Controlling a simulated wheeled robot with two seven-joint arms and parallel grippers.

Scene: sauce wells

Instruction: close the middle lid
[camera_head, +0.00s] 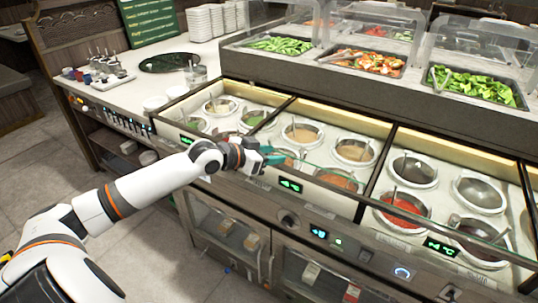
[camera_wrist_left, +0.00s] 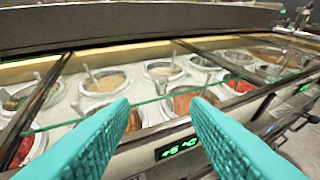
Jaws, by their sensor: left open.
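The middle lid is a clear glass panel over the middle section of sauce wells. Its greenish front edge crosses the left wrist view (camera_wrist_left: 163,97) and passes in line with the gap between my fingertips. I cannot tell whether the fingers touch it. My left gripper (camera_head: 272,156) is at the front of the middle section, left of its centre, above the green temperature display (camera_head: 291,185). In the left wrist view its two teal fingers (camera_wrist_left: 160,104) are apart with nothing held between them. My right gripper is not in view.
Sauce wells (camera_head: 302,133) with ladles lie under the glass. Dark dividers separate the middle section from its neighbours. A raised counter with vegetable trays (camera_head: 367,62) and clear guards stands behind. White plates (camera_head: 207,22) are stacked at the back left. Open floor lies at the left.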

